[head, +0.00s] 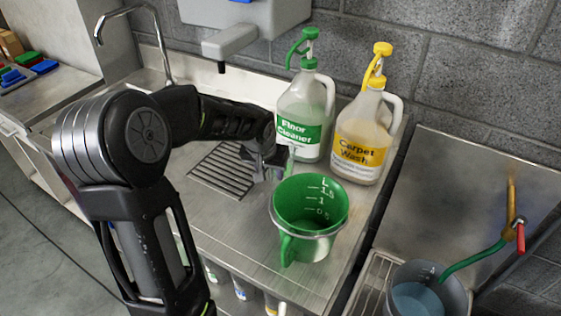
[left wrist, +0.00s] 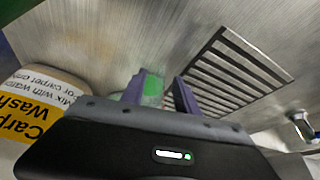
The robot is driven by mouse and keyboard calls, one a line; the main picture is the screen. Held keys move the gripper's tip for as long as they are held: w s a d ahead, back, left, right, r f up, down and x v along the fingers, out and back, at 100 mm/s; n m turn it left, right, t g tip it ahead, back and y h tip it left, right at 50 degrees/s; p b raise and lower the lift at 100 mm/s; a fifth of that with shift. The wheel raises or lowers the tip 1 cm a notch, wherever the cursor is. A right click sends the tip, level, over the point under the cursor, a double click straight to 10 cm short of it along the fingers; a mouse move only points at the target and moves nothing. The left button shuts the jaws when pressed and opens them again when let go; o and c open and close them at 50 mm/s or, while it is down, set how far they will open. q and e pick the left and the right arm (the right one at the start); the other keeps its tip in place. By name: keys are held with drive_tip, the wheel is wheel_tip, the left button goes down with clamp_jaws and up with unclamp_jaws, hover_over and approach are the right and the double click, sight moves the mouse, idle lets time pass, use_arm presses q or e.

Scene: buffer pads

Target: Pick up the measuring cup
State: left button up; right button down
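The green measuring cup (head: 309,207) stands upright on the steel counter in the head view, with white scale marks inside and its handle toward the front. My left gripper (head: 274,166) is just behind and to the left of the cup's rim, in front of the Floor Cleaner bottle. My right gripper is not in view.
The Floor Cleaner bottle (head: 305,112) and the Carpet Wash bottle (head: 365,137) stand behind the cup. A drain grate (head: 222,170) lies left of it. A bucket of water (head: 420,297) with a green hose is at lower right.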

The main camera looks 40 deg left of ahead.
sight(272, 184)
use_arm(q)
drive_tip(key=shift+x, duration=1.6)
clamp_jaws()
idle(0.5)
